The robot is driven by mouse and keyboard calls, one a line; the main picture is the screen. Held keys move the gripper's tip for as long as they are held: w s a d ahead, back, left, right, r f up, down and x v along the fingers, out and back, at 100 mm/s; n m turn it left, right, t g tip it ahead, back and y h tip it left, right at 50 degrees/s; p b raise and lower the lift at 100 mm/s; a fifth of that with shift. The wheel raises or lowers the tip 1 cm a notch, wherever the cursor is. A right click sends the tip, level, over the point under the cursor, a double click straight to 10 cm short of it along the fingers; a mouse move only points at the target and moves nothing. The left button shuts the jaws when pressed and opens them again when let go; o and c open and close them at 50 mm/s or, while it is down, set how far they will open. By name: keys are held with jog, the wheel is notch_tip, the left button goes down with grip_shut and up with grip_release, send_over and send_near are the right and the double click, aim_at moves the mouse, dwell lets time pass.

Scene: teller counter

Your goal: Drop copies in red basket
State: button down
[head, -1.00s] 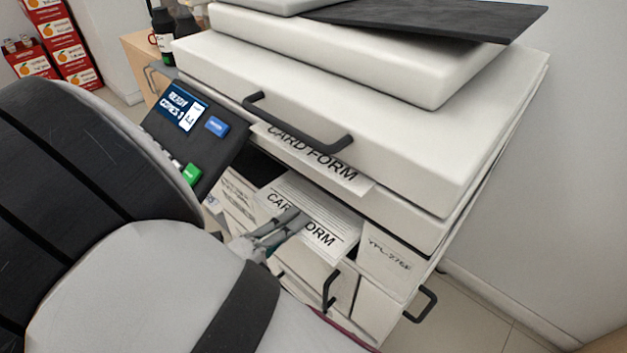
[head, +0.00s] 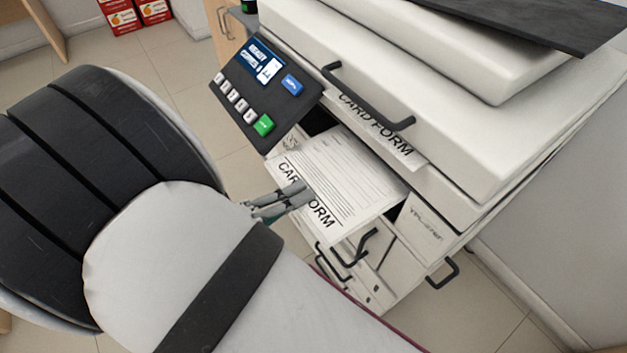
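The copies (head: 345,180), white sheets headed CARD FORM, slope out of the copier's output opening, with their front edge past the tray. My gripper (head: 297,196) is at this front edge, its fingers close together over the middle of the heading. It appears shut on the copies, though the underside of the grip is hidden. Another CARD FORM sheet (head: 400,147) sticks out from under the copier lid, beneath the black handle. No red basket is in view.
The white copier (head: 470,120) stands by the right wall. Its control panel (head: 262,85) juts out left of the output opening. Dark handles (head: 443,275) project from its lower front. Red-and-white cartons (head: 120,14) are at the back left. Floor (head: 190,85) shows left of the copier.

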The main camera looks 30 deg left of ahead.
jog(key=s, duration=0.1)
jog(key=s+a+r+p, duration=0.1)
jog(key=shift+s, duration=0.35)
jog(key=shift+s+a+f, duration=0.1)
jog(key=shift+s, duration=0.1)
